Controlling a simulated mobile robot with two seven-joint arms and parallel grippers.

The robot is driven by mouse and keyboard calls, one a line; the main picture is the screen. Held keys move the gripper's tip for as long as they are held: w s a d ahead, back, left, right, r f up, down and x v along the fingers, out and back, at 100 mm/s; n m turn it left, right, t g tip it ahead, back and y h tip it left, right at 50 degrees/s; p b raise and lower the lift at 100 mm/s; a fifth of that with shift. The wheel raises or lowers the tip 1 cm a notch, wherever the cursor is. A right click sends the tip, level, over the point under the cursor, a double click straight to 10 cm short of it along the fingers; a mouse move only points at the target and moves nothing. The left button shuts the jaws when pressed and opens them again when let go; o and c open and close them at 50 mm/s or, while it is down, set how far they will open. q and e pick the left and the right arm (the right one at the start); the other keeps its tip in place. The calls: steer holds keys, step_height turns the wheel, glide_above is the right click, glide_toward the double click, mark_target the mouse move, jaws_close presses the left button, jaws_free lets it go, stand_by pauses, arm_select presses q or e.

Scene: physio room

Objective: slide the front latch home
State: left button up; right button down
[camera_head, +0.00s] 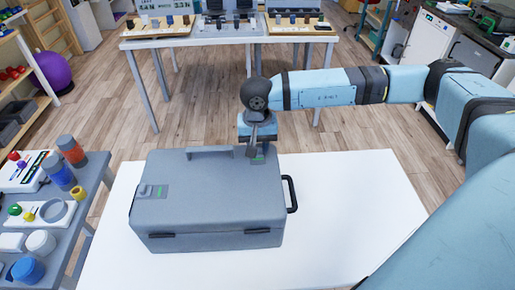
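A grey case (215,195) lies closed on a white table (350,200). My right gripper (253,148) points down at that corner, at or just above the lid. I cannot tell whether it touches, or whether its fingers are open or shut. Two dark strips (167,235) show on the case's near side. My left gripper is not in view.
A black handle (290,194) sticks out of the case's right side. A grey side table (88,180) with cups and small devices stands close at left. The white table is clear right of the case. A bench (225,38) with trays stands farther back.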

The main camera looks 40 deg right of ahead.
steer(key=shift+w+d+f+b, duration=0.1)
steer(key=shift+w+d+b, duration=0.35)
steer(key=shift+w, duration=0.45)
steer(key=c, duration=0.8)
jaws_free()
steer(key=shift+c, duration=0.2)
step_height(320, 180, up, 14)
steer(key=shift+s+f, duration=0.1)
steer(key=shift+s, duration=0.05)
